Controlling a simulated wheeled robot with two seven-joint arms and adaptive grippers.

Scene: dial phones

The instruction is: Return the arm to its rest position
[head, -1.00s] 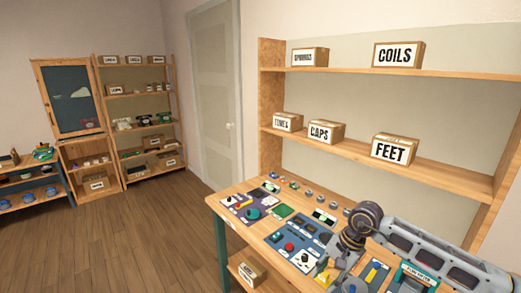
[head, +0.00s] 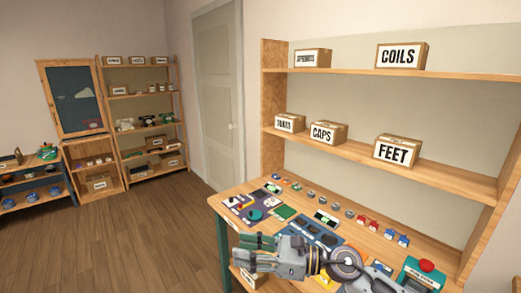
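My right gripper (head: 243,252) is above the front of the workbench (head: 228,202), pointing left. Its two fingers look apart, with nothing seen between them. My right arm comes in from the lower right and bends at a round joint. The gripper and arm hide part of the bench's front and the mats below. My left arm and gripper are not in view.
The bench carries coloured mats with small phone parts, a row of small parts along the back, and a teal device with a red button (head: 427,265). Shelves with labelled boxes, such as the FEET box (head: 397,152), rise behind. Open wooden floor (head: 130,240) lies left.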

